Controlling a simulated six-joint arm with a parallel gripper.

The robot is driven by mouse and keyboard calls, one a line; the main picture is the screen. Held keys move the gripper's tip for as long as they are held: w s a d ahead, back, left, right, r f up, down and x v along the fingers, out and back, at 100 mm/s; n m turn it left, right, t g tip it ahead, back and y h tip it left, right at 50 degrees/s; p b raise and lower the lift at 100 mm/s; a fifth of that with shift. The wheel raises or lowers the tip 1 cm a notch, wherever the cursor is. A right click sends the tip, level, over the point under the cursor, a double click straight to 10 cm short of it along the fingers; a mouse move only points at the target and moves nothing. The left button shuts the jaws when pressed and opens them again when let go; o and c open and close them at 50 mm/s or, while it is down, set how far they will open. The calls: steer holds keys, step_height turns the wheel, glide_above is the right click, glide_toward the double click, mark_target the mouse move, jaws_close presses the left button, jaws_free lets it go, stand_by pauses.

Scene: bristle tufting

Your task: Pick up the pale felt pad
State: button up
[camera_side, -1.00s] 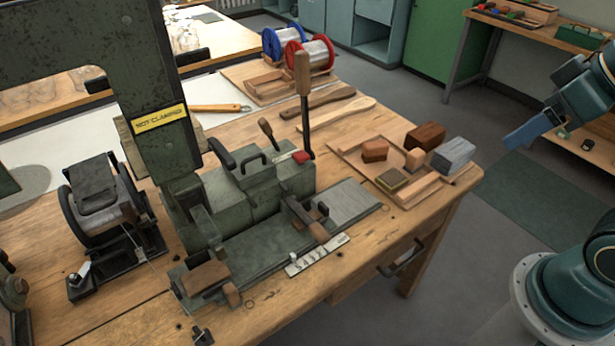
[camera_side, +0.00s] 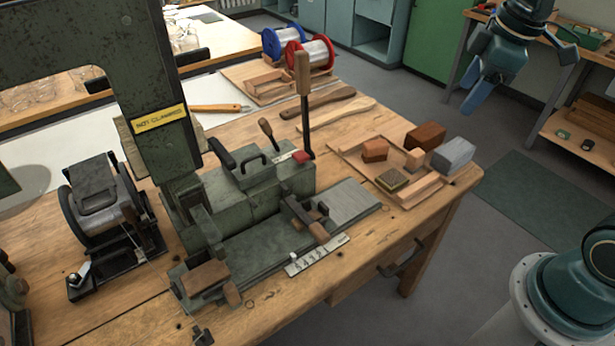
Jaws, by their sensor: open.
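A pale grey block (camera_side: 453,155) with a fibrous look sits at the right end of the wooden tray (camera_side: 428,190) on the bench; it is the palest block there, but I cannot be sure it is the felt pad. A small square piece with a dark top and yellowish edge (camera_side: 392,180) lies in the tray's front part. My gripper (camera_side: 478,97) is at the upper right, beyond the bench's right edge. It is open, apart from the tray and its contents, with its blue fingers pointing downward.

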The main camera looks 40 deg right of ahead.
steer(key=w+d+f+n+g, duration=0.2)
steer(key=w+d+f+n, duration=0.35)
steer(key=w, duration=0.25)
steer(key=n+g+y, duration=0.1)
steer(key=n, duration=0.4)
glide_toward(418, 152)
steer(key=shift+w+a+f, duration=0.1)
steer(key=shift+a+f, duration=0.1)
steer(key=shift+f, duration=1.65)
steer(key=shift+w+a+f, duration=0.1)
steer(key=shift+a+f, duration=0.1)
steer(key=shift+f, duration=1.65)
steer(key=shift+a+f, duration=0.1)
steer(key=shift+f, duration=1.15)
steer(key=shift+a+f, duration=0.15)
steer(key=shift+f, duration=1.15)
steer(key=c, duration=1.1)
